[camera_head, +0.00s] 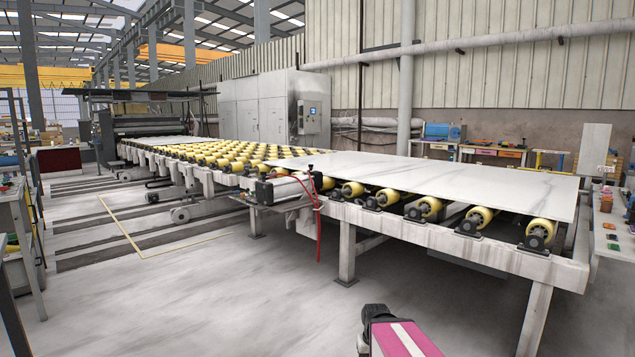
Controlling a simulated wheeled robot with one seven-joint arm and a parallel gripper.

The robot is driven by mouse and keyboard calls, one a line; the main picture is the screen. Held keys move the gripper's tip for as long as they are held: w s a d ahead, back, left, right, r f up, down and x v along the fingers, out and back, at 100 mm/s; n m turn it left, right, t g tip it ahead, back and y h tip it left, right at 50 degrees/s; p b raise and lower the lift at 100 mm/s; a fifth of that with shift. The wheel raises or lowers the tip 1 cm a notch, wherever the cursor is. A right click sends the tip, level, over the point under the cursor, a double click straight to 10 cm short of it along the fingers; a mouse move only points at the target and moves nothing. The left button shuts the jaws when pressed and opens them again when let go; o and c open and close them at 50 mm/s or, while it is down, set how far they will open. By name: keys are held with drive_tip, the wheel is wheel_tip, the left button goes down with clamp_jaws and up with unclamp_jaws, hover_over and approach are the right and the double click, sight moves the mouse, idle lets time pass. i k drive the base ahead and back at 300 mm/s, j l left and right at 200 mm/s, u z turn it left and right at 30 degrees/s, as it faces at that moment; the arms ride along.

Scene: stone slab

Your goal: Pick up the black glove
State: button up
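I cannot make out a black glove in the head view; the small items on the benches are too small to tell apart. A pink part with a white stripe and a black end, which looks like part of my own arm, shows at the bottom edge. No gripper fingers can be seen.
A long roller conveyor (345,213) with yellow rollers carries a pale stone slab (430,181). Workbenches with small items stand at the right edge (612,243) and left edge (22,225). Another bench (492,152) stands by the back wall. The floor (200,300) at front left is clear.

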sight(319, 177)
drive_tip(key=i+j+z, duration=0.1)
drive_tip(key=i, duration=0.5)
drive_tip(key=i+j, duration=0.15)
drive_tip(key=i, duration=0.45)
drive_tip(key=z, duration=0.05)
